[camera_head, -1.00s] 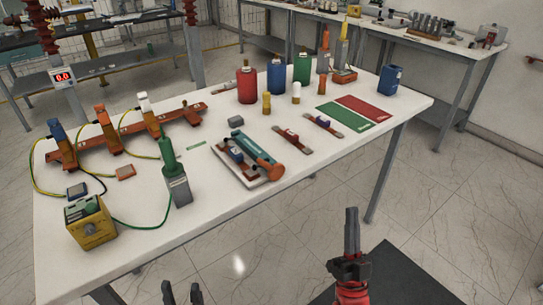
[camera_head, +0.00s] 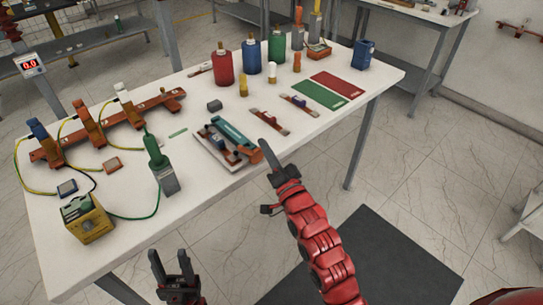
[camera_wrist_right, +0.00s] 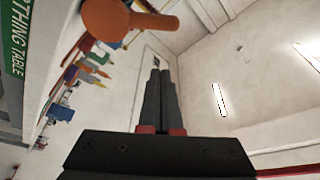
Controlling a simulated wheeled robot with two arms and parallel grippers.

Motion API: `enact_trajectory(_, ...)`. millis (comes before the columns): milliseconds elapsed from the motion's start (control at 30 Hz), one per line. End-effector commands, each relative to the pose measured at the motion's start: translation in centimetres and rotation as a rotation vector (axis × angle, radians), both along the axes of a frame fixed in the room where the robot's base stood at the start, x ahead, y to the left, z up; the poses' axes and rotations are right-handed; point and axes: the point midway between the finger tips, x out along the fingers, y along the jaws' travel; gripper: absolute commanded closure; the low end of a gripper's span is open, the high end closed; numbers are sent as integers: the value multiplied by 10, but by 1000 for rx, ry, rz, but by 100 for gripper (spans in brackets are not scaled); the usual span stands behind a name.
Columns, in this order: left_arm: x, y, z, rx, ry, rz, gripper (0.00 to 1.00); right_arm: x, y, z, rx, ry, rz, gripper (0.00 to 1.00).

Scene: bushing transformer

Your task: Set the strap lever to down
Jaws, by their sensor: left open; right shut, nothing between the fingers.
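The lever (camera_head: 232,134) is a teal bar lying low across a small device with a white base plate (camera_head: 212,153) near the table's front edge. Its orange knob (camera_head: 268,153) points toward the front edge. My right gripper (camera_head: 270,172) is shut and empty, close beside the knob in the head view. In the right wrist view the orange knob (camera_wrist_right: 108,18) looms large at upper left of the shut fingers (camera_wrist_right: 160,75); I cannot tell whether they touch. My left gripper (camera_head: 169,252) is open and empty, in front of the table.
The white table (camera_head: 190,205) also carries a green-handled tool (camera_head: 158,160), a yellow box (camera_head: 87,218), an orange rack (camera_head: 110,125) with cables, small link pieces (camera_head: 270,122), bottles (camera_head: 251,58) and red and green mats (camera_head: 337,86). Floor in front is open, with a dark mat (camera_head: 370,255).

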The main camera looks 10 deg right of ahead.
Motion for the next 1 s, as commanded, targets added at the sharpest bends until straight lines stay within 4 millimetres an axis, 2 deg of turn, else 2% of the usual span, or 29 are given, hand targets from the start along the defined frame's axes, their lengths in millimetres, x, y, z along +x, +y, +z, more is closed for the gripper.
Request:
enact_trajectory(33,0,0,6,0,0,0,50,12,5,6,0,1,1,100)
enact_trajectory(167,0,0,13,0,0,0,50,36,14,12,1,-1,0,100)
enact_trajectory(300,0,0,20,0,0,0,50,25,27,-4,1,5,2,100)
enact_trajectory(433,0,0,24,0,0,0,50,20,35,-12,0,-1,1,100)
enact_trajectory(867,0,0,24,0,0,0,50,17,38,-17,-1,-3,-1,100)
enact_trajectory(1000,0,0,14,0,0,0,50,15,41,-24,-24,-20,0,100)
